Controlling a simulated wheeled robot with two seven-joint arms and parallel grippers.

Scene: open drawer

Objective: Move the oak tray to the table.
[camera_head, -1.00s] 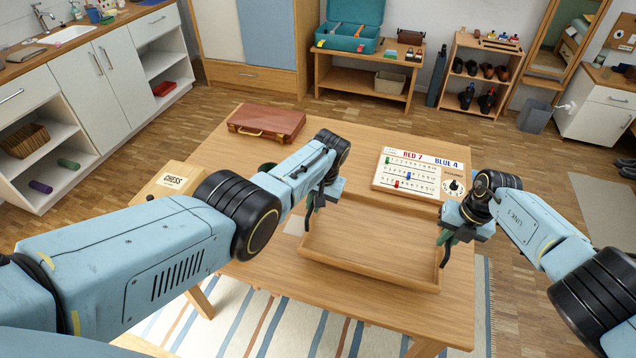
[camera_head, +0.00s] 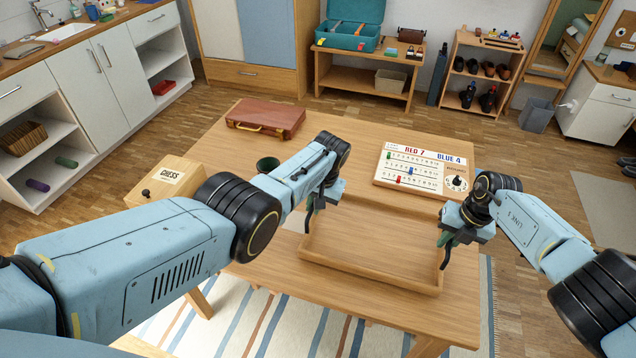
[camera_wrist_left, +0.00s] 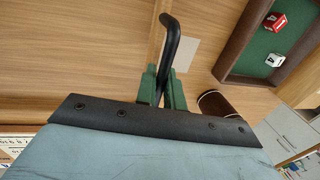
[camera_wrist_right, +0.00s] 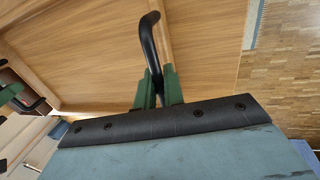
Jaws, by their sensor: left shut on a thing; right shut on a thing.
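The oak tray (camera_head: 370,279) is a shallow rimmed wooden tray over the near part of the wooden table (camera_head: 245,205). Whether its underside touches the tabletop I cannot tell. It has a dark bent handle at each end. My left gripper (camera_head: 320,203) is shut on the left handle (camera_wrist_left: 172,45), with its green fingers on either side. My right gripper (camera_head: 449,239) is shut on the right handle (camera_wrist_right: 149,45) in the same way. The tray looks empty and about level. My left forearm hides part of the table to the left of it.
A score board (camera_head: 425,167) lies just behind the tray. A red-brown case (camera_head: 268,117) lies at the table's back left. A green-lined dice tray (camera_wrist_left: 262,45) shows in the left wrist view.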

